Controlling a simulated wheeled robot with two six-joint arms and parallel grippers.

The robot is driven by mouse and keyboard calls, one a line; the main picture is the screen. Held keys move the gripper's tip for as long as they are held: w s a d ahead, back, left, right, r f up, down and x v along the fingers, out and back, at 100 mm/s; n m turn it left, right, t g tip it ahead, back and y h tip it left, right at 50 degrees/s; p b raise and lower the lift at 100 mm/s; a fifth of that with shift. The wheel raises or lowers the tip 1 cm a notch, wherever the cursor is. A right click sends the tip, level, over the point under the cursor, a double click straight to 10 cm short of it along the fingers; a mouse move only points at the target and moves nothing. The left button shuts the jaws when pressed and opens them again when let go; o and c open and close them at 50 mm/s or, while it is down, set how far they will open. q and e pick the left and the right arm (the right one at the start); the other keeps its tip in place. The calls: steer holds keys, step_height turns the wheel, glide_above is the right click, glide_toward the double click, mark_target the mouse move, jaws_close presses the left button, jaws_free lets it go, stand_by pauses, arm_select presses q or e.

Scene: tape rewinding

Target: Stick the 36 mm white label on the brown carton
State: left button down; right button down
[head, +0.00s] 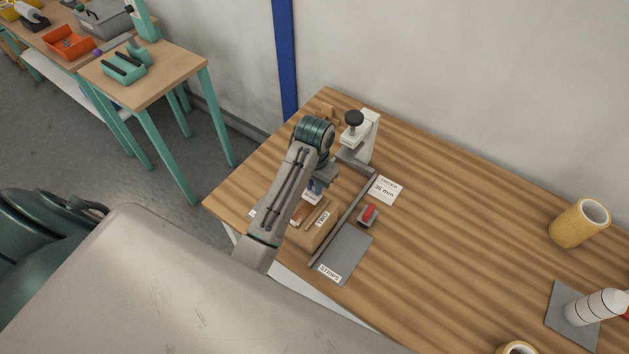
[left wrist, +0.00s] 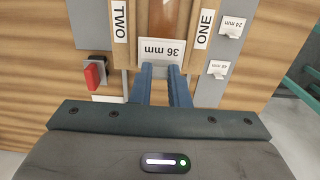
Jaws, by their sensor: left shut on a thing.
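My left gripper (left wrist: 162,72) is shut on the white 36 mm label (left wrist: 168,49), which shows upside down at the fingertips in the left wrist view. In the head view the left gripper (head: 318,187) is over the left part of the wooden table, with the small white label (head: 310,197) below it. A brown surface (left wrist: 175,18), apparently the carton, lies just beyond the label, between pieces marked TWO (left wrist: 120,20) and ONE (left wrist: 203,28). Whether the label touches it, I cannot tell. My arm hides part of this area in the head view. My right gripper is not in view.
White 24 mm (left wrist: 232,27) and 48 mm (left wrist: 218,69) labels sit on a grey strip. The table's middle is clear; a yellow tape roll (head: 575,226) stands right.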

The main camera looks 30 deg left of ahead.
mark_target(311, 194)
arm_select(q)
steer(key=shift+f, duration=0.4)
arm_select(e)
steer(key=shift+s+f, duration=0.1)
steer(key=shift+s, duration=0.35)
arm_select(q)
steer(key=shift+f, duration=0.2)
steer(key=shift+f, duration=0.35)
steer(key=shift+f, duration=0.65)
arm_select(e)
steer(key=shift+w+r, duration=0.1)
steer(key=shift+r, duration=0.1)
arm_select(q)
steer(key=c, duration=1.1)
jaws_free()
